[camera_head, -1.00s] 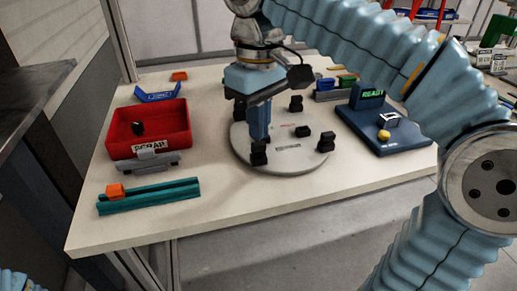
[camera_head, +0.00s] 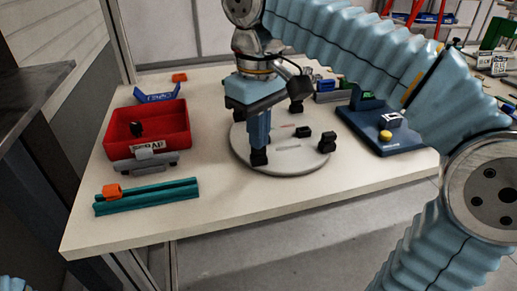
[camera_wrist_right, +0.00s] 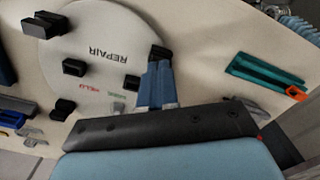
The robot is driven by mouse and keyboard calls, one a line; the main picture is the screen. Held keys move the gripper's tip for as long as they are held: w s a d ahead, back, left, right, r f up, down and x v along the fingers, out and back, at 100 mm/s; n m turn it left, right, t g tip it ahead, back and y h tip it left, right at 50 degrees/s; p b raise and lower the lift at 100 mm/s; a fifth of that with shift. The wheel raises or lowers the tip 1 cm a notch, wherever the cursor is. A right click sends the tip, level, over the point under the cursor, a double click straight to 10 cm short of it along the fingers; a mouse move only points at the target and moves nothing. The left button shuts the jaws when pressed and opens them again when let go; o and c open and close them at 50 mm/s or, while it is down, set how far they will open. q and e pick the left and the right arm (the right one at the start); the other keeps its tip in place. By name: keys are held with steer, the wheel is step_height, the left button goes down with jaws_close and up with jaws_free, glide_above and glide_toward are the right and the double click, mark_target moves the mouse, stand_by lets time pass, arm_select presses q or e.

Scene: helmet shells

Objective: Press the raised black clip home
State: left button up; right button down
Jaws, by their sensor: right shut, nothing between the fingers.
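A round pale plate (camera_head: 285,160) lies on the table and bears several black clips. One black clip (camera_head: 259,157) stands at its front left edge, directly below my right gripper (camera_head: 259,145). The gripper is shut and empty, pointing down, with its fingertips at the top of this clip; I cannot tell whether they touch. In the right wrist view the blue fingers (camera_wrist_right: 157,72) partly cover the black clip (camera_wrist_right: 158,52). Another black clip (camera_head: 327,142) stands tall at the right edge, and a low black block (camera_head: 303,134) lies between. My left gripper is out of view.
A red scrap bin (camera_head: 117,132) with a black piece stands at the left. A teal rail (camera_head: 150,197) with an orange block (camera_head: 112,191) lies in front of it. A dark blue station (camera_head: 400,142) with a yellow button is at the right. The front table strip is clear.

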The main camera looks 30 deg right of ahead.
steer(key=shift+r, duration=0.1)
step_height(320, 180, up, 3)
steer(key=p, duration=0.3)
steer(key=shift+r+p, duration=0.85)
steer(key=shift+r, duration=0.2)
